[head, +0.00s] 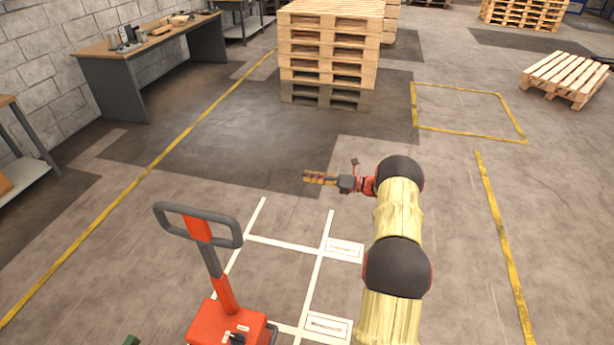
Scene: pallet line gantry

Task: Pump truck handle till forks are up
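The pallet truck (228,322) is at the bottom left of the head view, with a red-orange body. Its handle (222,292) rises from the body and leans back, ending in a dark grey loop grip (238,233). The truck's forks are out of view, so their height cannot be told. My gripper (308,177) is right of and beyond the loop, well apart from it, pointing left. It touches nothing that I can see. Its fingers are small and seen side-on, so I cannot tell whether they are open.
A tall pallet stack (330,50) stands ahead. A workbench (100,47) with tools runs along the left wall. A single pallet (566,76) lies at the right. Yellow and white lines mark the floor. The floor between the truck and the stack is clear.

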